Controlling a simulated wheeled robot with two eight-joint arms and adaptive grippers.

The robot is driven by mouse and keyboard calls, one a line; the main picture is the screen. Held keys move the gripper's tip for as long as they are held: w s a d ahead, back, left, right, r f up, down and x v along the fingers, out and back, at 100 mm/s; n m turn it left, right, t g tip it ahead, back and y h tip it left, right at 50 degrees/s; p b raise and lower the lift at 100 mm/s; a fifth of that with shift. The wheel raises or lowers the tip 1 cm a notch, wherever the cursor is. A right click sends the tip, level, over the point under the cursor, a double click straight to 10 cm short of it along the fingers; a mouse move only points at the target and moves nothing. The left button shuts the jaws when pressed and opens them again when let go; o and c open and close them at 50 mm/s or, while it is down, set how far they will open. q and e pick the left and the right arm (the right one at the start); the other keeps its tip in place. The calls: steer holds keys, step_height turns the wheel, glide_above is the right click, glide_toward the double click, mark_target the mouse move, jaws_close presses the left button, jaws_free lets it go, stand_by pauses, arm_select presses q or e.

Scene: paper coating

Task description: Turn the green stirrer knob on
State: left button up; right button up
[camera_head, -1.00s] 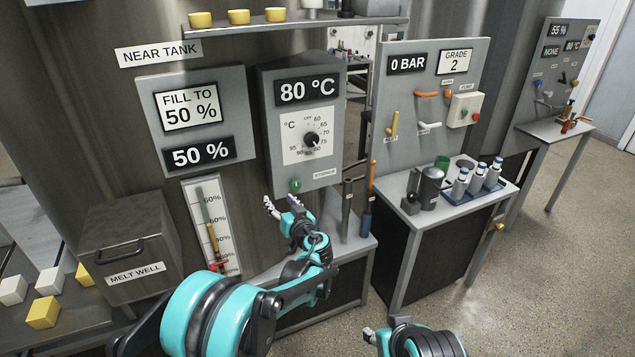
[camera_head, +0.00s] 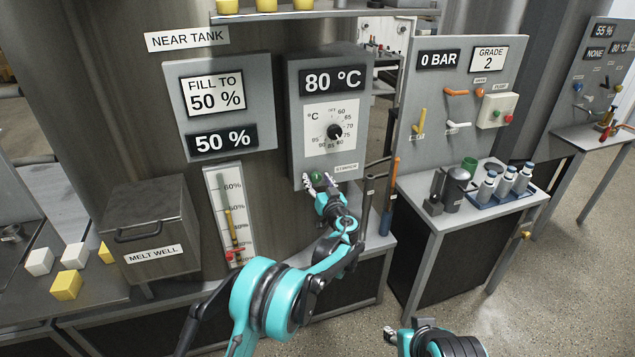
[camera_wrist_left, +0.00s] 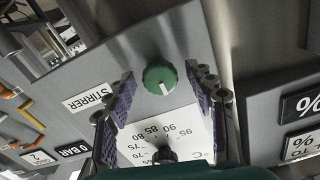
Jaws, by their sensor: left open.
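The green stirrer knob (camera_head: 318,178) sits at the bottom of the grey temperature panel, left of the STIRRER label (camera_head: 346,168). In the left wrist view the green knob (camera_wrist_left: 160,78) shows a white pointer mark, with the STIRRER label (camera_wrist_left: 88,98) beside it. My left gripper (camera_head: 320,186) is open right at the knob. In the wrist view its purple-padded fingers (camera_wrist_left: 162,92) stand on either side of the knob, with visible gaps; I cannot tell whether they reach its depth. My right gripper (camera_head: 391,335) is low at the bottom edge, its fingers too small to judge.
The black temperature dial (camera_head: 335,131) is just above the knob. Upright tools (camera_head: 390,195) stand right of the panel. A side table (camera_head: 470,215) holds a dark canister (camera_head: 456,190) and a tray of bottles (camera_head: 503,195). The melt well box (camera_head: 150,225) is at left.

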arm_select(q)
steer(key=c, duration=1.2)
steer(key=shift+o, duration=0.2)
steer(key=shift+m, duration=0.3)
steer(key=m, duration=0.5)
steer(key=shift+b, duration=0.4)
steer(key=m, duration=0.6)
steer(key=shift+m, duration=0.3)
steer(key=o, duration=1.2)
steer(key=shift+c, duration=0.2)
